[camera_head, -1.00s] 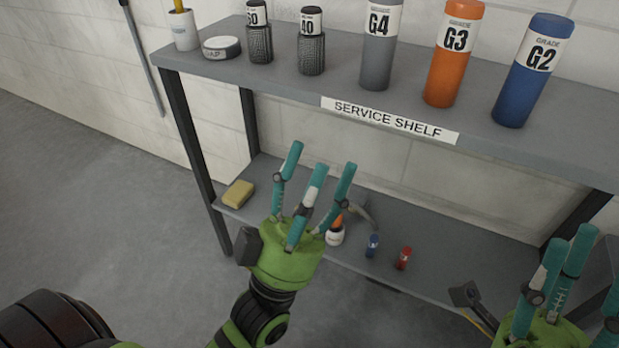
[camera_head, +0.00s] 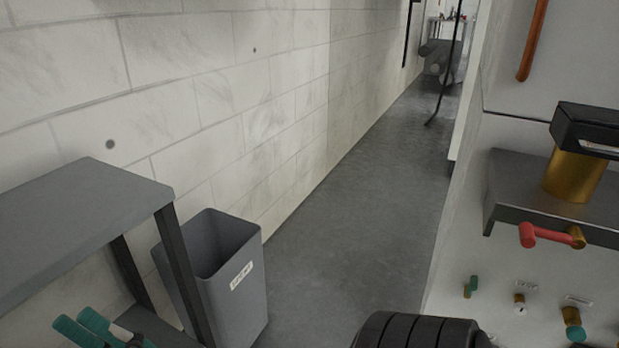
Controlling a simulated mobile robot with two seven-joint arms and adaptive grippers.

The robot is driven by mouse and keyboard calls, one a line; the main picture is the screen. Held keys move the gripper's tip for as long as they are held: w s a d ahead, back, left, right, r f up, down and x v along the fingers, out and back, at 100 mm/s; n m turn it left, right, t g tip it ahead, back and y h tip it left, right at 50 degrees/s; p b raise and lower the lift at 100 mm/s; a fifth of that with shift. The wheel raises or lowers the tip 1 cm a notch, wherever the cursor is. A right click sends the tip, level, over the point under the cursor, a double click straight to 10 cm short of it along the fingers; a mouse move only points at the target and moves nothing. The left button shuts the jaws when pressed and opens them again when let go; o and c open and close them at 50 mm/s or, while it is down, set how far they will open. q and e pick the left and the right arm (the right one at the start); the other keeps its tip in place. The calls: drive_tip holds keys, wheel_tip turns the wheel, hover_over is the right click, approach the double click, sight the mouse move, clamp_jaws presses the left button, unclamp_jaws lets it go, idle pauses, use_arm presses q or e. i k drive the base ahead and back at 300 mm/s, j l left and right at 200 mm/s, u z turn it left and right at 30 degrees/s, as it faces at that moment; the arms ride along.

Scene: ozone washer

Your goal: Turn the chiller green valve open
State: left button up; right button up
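On the white panel at the right, a small green-handled valve (camera_head: 472,285) sits low. A second valve (camera_head: 573,322) with a green handle and brass body sits lower right of it. The small labels are too small to read, so I cannot tell which is the chiller valve.
A red handle (camera_head: 540,235) on a brass stem projects below a grey ledge (camera_head: 505,195). A grey bin (camera_head: 218,285) stands beside the grey shelf (camera_head: 75,225) at left. Clear floor (camera_head: 350,225) runs between the wall and the panel.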

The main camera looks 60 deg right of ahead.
sight(473, 285)
drive_tip(key=k+l+z, duration=0.1)
drive_tip(key=z, duration=2.85)
drive_tip(key=l+z, duration=0.45)
drive_tip(key=l, duration=0.6)
